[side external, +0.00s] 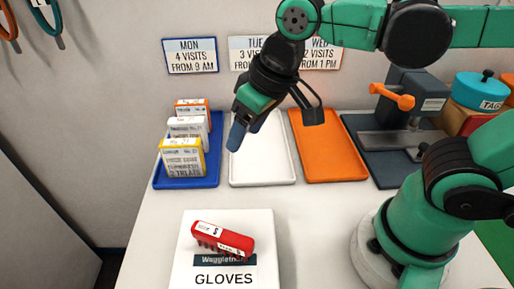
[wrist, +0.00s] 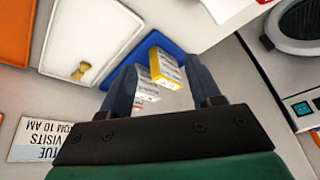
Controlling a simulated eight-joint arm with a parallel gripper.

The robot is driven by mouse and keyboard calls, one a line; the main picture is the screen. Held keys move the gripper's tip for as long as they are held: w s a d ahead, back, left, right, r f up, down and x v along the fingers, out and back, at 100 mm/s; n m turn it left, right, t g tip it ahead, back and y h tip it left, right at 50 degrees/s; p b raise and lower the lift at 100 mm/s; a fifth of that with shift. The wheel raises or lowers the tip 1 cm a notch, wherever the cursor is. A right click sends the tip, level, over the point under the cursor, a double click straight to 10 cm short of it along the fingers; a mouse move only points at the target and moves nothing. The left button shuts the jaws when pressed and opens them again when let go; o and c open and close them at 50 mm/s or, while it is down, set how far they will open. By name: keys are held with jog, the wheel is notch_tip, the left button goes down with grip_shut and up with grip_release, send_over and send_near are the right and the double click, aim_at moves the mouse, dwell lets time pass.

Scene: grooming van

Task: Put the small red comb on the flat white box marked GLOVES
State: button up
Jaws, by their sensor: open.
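The small red comb (side external: 222,240) with white tags lies on top of the flat white GLOVES box (side external: 263,228) in the side view, tilted a little across it, above the printed word. My gripper (side external: 243,132) is up and away from it, over the blue and white trays at the back. In the wrist view my gripper (wrist: 164,92) is open, its two dark fingers apart, with nothing held between them. The comb cannot be made out in the wrist view.
A blue tray (side external: 186,183) holds several small cartons (side external: 183,157). An empty-looking white tray (side external: 262,178) and an orange tray (side external: 327,145) stand beside it. In the wrist view the white tray holds a small yellowish object (wrist: 80,70). A dark press-like device (side external: 410,110) stands right.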

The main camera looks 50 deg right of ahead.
jog(key=d+f+m+t+h, duration=0.1)
jog(key=d+f+t, duration=0.1)
jog(key=d, duration=0.6)
jog(key=shift+w+f+m+t, duration=0.15)
jog(key=shift+w+m+t, duration=0.25)
jog(key=shift+t, duration=0.1)
